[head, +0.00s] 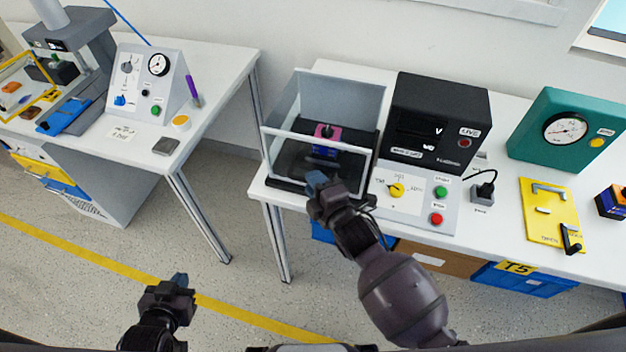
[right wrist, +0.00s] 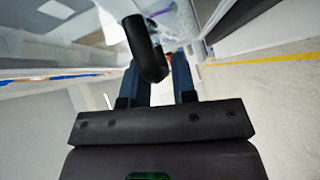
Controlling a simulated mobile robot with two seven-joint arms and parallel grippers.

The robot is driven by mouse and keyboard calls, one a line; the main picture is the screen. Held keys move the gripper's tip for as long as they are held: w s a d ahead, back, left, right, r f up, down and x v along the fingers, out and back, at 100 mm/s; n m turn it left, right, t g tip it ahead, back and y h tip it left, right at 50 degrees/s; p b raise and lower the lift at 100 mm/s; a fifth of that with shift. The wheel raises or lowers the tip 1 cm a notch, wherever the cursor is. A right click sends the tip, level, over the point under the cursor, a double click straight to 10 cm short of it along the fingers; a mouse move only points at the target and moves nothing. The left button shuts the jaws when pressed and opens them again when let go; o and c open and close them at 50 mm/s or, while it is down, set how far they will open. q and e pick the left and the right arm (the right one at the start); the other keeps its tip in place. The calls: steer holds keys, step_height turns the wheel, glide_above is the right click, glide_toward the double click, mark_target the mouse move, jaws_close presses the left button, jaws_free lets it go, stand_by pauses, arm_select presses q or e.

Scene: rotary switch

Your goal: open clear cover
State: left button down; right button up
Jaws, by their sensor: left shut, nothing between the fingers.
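The clear cover (head: 283,110) is a see-through box with pale edges on a dark base, at the front left of the right-hand table. Inside it a pink and blue block with a dark knob (head: 327,140) shows through the clear walls. My right gripper (head: 317,180) is at the lower front of the cover; whether it touches the cover is unclear. In the right wrist view its blue fingers (right wrist: 160,85) stand apart, and a black rounded bar (right wrist: 143,45) overlaps the left finger. My left gripper (head: 180,280) is shut and empty, low at the left above the floor.
Right of the cover stand a black box (head: 438,115) and a panel with a yellow knob (head: 397,190) and buttons. Further right are a teal gauge box (head: 562,130) and a yellow plate (head: 543,205). A gap of floor separates the left table (head: 222,70).

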steer(key=shift+w+a, duration=0.25)
steer(key=shift+w, duration=0.15)
arm_select(q)
steer(key=shift+w, duration=0.1)
steer(key=shift+w+r, duration=0.15)
steer(key=shift+w+r, duration=0.15)
arm_select(e)
steer(key=shift+f, duration=0.1)
jaws_close()
steer(key=shift+w, duration=0.1)
